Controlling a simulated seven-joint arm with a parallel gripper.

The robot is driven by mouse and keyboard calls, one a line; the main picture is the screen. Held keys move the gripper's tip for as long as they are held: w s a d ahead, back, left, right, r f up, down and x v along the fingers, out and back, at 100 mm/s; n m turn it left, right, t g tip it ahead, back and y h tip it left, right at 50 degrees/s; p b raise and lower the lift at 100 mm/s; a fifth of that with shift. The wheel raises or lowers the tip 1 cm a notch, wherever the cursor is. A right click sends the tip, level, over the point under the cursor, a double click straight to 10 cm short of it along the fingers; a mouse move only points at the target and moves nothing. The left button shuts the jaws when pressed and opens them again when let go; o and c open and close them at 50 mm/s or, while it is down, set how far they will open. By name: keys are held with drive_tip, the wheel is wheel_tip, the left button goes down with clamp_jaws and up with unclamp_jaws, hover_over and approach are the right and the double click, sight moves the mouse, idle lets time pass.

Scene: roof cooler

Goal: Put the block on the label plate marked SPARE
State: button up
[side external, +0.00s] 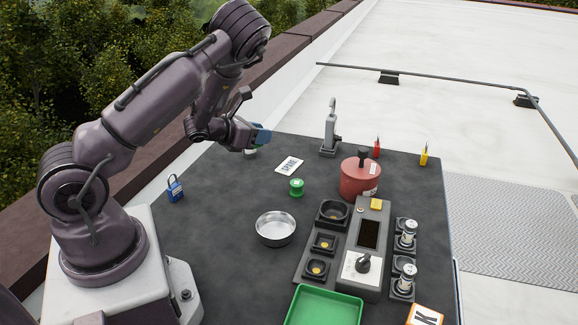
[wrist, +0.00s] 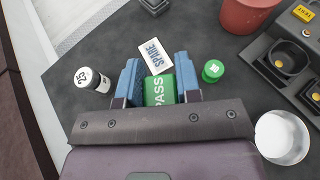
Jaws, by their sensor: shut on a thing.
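My gripper (side external: 260,138) is in the air over the far left part of the dark table in the side external view. The block is hidden behind the fingers in the side view. The white SPARE label plate (side external: 289,166) lies flat on the table, to the right of and below my gripper in the picture. In the wrist view the plate (wrist: 156,55) shows just beyond the fingertips, with nothing on it.
A steel bowl (side external: 275,229), red lidded pot (side external: 359,178), grey toggle clamp (side external: 329,135) and blue padlock (side external: 175,189) stand around.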

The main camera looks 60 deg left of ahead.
drive_tip(key=d+m+h, duration=0.2)
hover_over(293, 164)
drive_tip(key=f, duration=0.8)
drive_tip(key=shift+s+d+f, duration=0.3)
drive_tip(key=shift+s+f, duration=0.05)
drive_tip(key=shift+s, duration=0.05)
drive_tip(key=shift+w+a+f, duration=0.1)
drive_tip(key=shift+w+f, duration=0.05)
drive_tip(key=shift+w+a+f, duration=0.1)
drive_tip(key=shift+w+f, duration=0.05)
drive_tip(key=shift+f, duration=0.8)
drive_tip(key=shift+w+a+f, duration=0.1)
drive_tip(key=shift+f, duration=0.8)
drive_tip(key=shift+d+f, duration=0.1)
drive_tip(key=shift+f, duration=0.05)
drive_tip(key=o, duration=0.9)
